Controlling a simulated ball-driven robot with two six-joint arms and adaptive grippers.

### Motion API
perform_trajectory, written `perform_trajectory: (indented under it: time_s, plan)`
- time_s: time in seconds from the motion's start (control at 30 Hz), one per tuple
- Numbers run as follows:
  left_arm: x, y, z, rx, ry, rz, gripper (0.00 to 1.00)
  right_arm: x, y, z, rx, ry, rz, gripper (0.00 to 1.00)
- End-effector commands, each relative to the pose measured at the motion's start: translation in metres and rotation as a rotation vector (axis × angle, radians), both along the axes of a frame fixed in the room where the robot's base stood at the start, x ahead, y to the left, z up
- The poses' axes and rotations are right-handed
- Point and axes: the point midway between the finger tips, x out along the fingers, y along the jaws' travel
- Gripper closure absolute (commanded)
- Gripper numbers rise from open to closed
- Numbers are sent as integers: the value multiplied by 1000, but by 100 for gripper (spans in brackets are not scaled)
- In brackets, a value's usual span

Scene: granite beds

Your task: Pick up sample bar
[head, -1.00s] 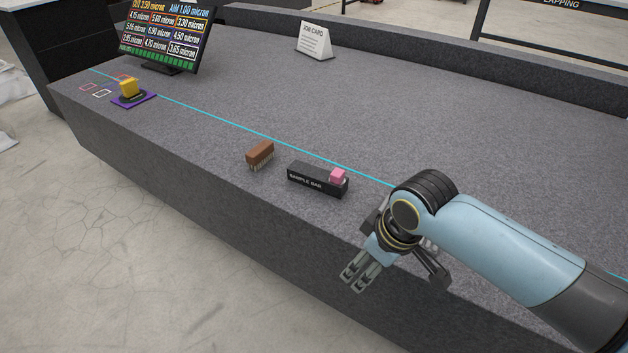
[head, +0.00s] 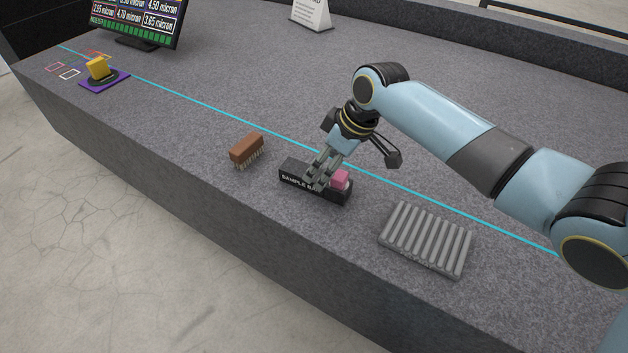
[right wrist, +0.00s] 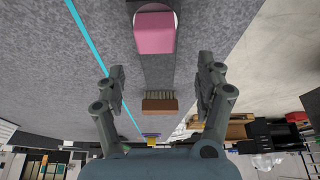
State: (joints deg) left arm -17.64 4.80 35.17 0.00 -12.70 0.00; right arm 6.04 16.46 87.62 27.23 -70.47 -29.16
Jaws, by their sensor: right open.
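The sample bar (head: 292,175) is a black block with white "SAMPLE BAR" lettering, lying on the granite bed near its front edge. A pink block (head: 340,179) sits at its right end. My right gripper (head: 318,178) is over the middle of the bar, pointing down, and hides part of the lettering. In the right wrist view its fingers (right wrist: 160,68) are open, one on each side of the bar (right wrist: 156,72), with the pink block (right wrist: 154,34) at the top. I cannot tell whether the fingers touch the bar. My left gripper is out of view.
A brown brush (head: 246,149) lies left of the bar. A grey ribbed plate (head: 428,238) lies to the right, near my arm. A yellow block (head: 97,68) stands on a purple mat (head: 117,79) at the far left. A cyan line runs behind the bar.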

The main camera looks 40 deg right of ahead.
Motion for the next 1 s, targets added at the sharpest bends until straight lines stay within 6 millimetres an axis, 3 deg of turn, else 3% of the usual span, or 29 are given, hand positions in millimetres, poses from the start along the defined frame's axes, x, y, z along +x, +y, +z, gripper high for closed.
perform_trajectory:
  time_s: [0.13,0.4,0.73,1.0]
  plan:
    - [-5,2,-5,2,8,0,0,5,2,-12,0,0,0,29]
    - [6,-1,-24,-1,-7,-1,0,23,10,-48,0,2,-1,29]
    - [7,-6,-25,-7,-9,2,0,27,11,-52,-1,0,0,29]
    - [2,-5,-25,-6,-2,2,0,26,11,-52,-1,0,0,64]
